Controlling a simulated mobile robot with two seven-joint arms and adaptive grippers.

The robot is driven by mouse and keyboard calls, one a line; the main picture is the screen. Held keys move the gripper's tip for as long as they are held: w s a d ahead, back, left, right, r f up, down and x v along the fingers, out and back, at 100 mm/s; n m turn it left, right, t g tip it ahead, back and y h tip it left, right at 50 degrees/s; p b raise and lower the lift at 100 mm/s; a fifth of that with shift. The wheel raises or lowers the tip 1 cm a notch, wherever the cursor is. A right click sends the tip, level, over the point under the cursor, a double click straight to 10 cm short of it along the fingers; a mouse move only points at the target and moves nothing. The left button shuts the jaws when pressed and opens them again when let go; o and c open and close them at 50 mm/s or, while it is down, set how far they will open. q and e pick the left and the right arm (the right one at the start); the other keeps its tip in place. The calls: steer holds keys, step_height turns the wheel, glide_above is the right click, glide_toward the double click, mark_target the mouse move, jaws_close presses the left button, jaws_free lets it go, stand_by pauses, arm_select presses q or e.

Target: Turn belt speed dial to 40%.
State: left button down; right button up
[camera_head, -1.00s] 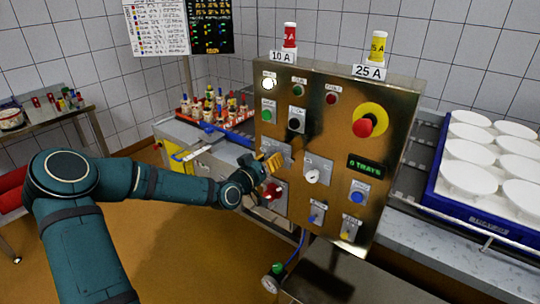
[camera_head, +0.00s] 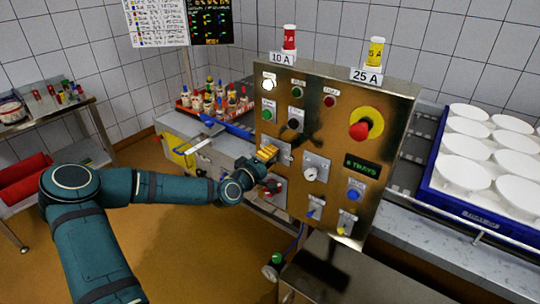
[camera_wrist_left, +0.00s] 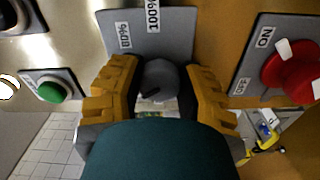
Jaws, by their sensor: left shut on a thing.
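The belt speed dial (camera_wrist_left: 160,80) is a round grey knob on a grey plate (camera_wrist_left: 174,42) with percent marks, 100% among them, in the left wrist view. A dark mark shows on the knob; which value it points at cannot be read. My left gripper (camera_wrist_left: 162,92) has its orange fingers on both sides of the knob and is shut on it. In the head view my left gripper (camera_head: 266,155) is at the left side of the metal control panel (camera_head: 335,105), hiding most of the dial and its plate. My right gripper is out of view.
A red emergency stop (camera_head: 360,130) is at the panel's upper right. A blue crate of white moulds (camera_head: 465,172) stands right.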

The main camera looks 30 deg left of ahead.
arm_select(q)
steer(key=shift+d+n, duration=0.1)
steer(key=shift+n, duration=0.8)
steer(key=c, duration=0.5)
jaws_free()
steer(key=s, duration=0.8)
steer(key=s+a, duration=0.1)
steer(key=s, duration=0.3)
